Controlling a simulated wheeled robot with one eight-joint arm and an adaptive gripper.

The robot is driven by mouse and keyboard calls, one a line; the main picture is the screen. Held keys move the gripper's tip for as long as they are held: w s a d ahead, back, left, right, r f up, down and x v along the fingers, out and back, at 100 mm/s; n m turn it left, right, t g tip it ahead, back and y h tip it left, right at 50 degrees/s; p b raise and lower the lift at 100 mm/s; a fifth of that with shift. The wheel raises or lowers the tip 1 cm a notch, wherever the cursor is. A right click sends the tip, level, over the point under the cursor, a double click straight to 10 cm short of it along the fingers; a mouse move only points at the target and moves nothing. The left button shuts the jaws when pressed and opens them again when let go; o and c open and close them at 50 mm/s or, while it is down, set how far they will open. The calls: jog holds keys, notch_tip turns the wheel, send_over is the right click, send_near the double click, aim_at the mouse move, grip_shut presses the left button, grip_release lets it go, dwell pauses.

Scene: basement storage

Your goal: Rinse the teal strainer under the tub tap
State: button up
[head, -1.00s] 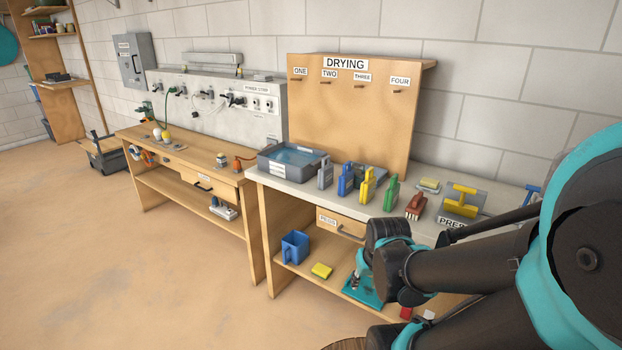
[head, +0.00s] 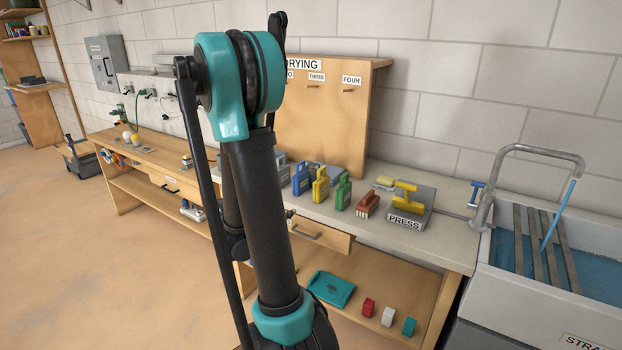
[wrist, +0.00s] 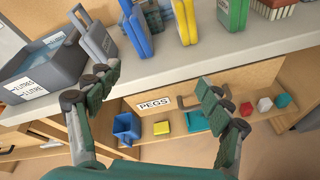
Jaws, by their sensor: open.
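The tub (head: 535,305) stands at the right in the head view, with water in it and grey bars across it. Its grey tap (head: 525,150) bends over it, with a blue stream below the spout. I cannot pick out a teal strainer for certain. A teal pan-like piece (head: 331,289) lies on the lower shelf, also in the wrist view (wrist: 194,122); its kind is unclear. My gripper (wrist: 162,95) is open and empty in the wrist view, facing the bench front. In the head view my arm hides it.
Grey, blue (head: 301,178), yellow (head: 320,186) and green (head: 342,192) handled pieces, a red brush (head: 368,204) and a press (head: 408,208) crowd the bench top. A grey basin (wrist: 40,75) is at left. The drawer marked PEGS (wrist: 153,103) is below. Floor at left is clear.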

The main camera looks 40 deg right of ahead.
aim_at(302, 173)
jog(key=w+d+r+n+h, duration=0.1)
jog(key=w+d+n, duration=0.1)
jog(key=d, duration=0.2)
jog(key=w+d+r+n+h, duration=0.1)
jog(key=w+d+n, duration=0.1)
jog(key=d, duration=0.3)
jog(key=w+d+r+n+t+h, duration=0.1)
jog(key=w+d, duration=0.3)
jog(key=shift+w+d+r+n+h, duration=0.1)
jog(key=shift+w+d+n+h, duration=0.05)
jog(key=shift+d+n+h, duration=0.2)
jog(key=shift+r+x, duration=0.15)
jog(key=shift+x, duration=1.2)
jog(key=shift+r+x, duration=0.2)
jog(key=shift+x, duration=1.2)
jog(key=c, duration=1.7)
notch_tip(302, 173, up, 20)
jog(key=shift+a+r, duration=0.1)
